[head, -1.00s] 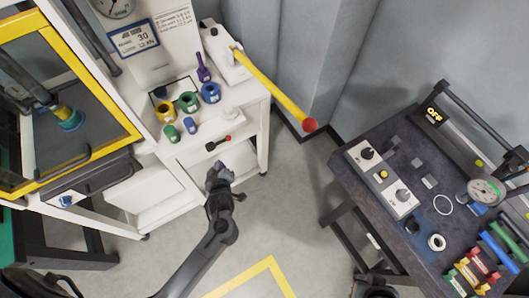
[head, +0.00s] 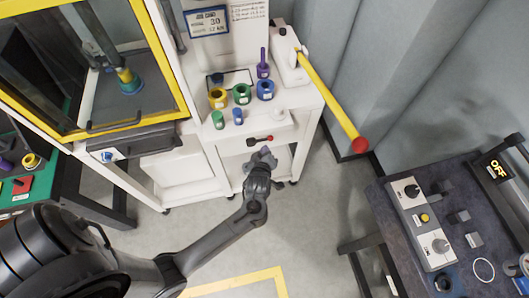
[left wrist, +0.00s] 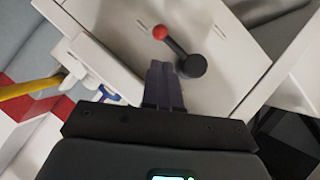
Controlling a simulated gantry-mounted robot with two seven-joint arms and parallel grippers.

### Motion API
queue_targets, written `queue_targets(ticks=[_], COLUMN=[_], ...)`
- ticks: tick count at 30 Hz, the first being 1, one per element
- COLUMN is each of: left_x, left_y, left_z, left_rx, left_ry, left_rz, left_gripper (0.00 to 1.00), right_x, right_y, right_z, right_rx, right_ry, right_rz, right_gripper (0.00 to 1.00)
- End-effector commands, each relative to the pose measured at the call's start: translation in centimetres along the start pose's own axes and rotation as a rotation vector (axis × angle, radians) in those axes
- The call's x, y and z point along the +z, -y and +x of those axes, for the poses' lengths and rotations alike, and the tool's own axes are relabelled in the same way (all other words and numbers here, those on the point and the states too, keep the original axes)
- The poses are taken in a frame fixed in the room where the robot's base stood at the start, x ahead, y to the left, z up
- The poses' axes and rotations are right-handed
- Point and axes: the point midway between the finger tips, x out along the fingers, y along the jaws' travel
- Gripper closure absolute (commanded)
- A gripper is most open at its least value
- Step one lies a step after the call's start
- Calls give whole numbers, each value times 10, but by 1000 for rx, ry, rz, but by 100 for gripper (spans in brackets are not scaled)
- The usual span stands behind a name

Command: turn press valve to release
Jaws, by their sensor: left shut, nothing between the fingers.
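The press valve (head: 258,140) is a short black lever with a red ball tip on the white front of the press stand. In the head view its lever points right. In the left wrist view the black hub (left wrist: 192,66) and red ball (left wrist: 160,32) show just beyond the fingers. My left gripper (head: 264,155) is just below the valve in the head view. In the left wrist view its dark fingers (left wrist: 162,82) are together and empty, beside the hub. I cannot tell whether they touch it. My right gripper is not in view.
A long yellow handle with a red end (head: 330,100) juts out above and right of the valve. Several coloured rings and plugs, including a blue ring (head: 265,90), stand on the white shelf above. A dark bench (head: 460,195) with controls stands at right.

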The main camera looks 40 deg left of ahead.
Motion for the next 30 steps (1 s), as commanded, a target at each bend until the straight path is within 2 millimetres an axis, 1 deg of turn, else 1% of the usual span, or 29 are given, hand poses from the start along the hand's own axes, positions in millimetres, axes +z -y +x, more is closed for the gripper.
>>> queue_targets(ticks=[1,6,9,13,18,30], left_x=[0,1,0,0,0,0], left_y=[0,0,0,0,1,0], left_z=[10,37,50,63,71,72], left_rx=[2,1,0,1,0,-1], left_ry=[-2,-1,-1,0,1,1], left_rz=[4,4,2,2,2,1], left_gripper=[100,100,100,100,100,100], right_x=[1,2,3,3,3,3], right_y=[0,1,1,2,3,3], right_z=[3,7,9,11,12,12], right_rx=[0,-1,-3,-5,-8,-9], right_ry=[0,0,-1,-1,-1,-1], right_rz=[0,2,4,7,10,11], right_gripper=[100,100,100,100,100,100])
